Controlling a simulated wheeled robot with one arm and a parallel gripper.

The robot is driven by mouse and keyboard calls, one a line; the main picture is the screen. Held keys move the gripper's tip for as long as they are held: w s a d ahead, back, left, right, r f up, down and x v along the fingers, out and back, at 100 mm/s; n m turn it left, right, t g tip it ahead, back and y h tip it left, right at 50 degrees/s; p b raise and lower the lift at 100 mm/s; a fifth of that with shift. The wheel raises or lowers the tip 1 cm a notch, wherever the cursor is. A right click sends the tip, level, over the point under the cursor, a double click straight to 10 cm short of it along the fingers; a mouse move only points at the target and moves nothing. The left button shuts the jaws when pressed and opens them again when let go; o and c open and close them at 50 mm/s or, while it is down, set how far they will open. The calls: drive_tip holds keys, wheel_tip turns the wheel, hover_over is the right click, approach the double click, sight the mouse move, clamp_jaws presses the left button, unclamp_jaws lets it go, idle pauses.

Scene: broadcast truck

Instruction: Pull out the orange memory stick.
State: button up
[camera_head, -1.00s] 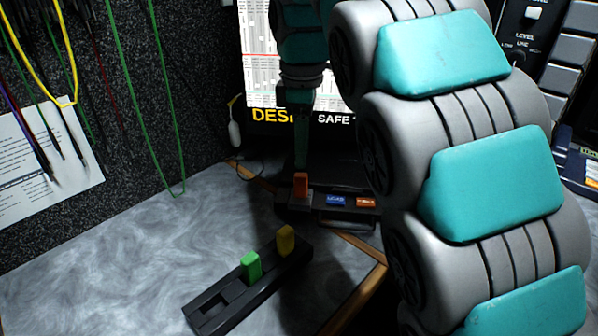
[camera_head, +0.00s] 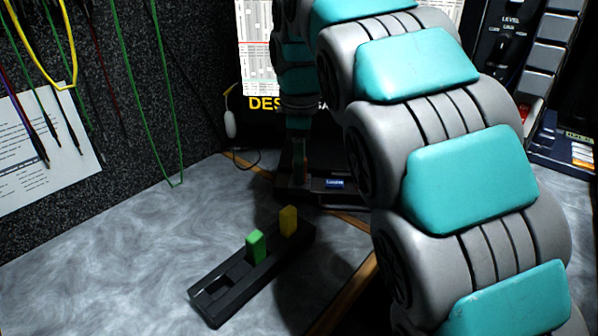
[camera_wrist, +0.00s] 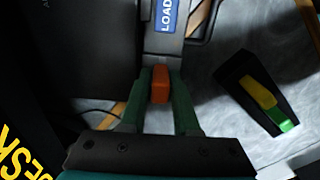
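The orange memory stick (camera_wrist: 160,84) stands in the black dock (camera_head: 290,187) at the back of the desk. My gripper (camera_wrist: 161,90) points down over it. In the wrist view one green finger is on each side of the stick, close to its sides. The fingers look open; whether either touches the stick is hard to see. In the head view my gripper (camera_head: 300,160) almost hides the stick. The dock's blue LOAD label (camera_head: 335,183) shows beside the gripper.
A black holder (camera_head: 214,303) with a green stick (camera_head: 256,246) and a yellow stick (camera_head: 288,221) lies on the marbled desk in front of the dock. Cables hang on the left wall. My arm fills the right side. The left desk area is clear.

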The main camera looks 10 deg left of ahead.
clamp_jaws()
drive_tip(key=shift+r, duration=0.2)
idle(0.3)
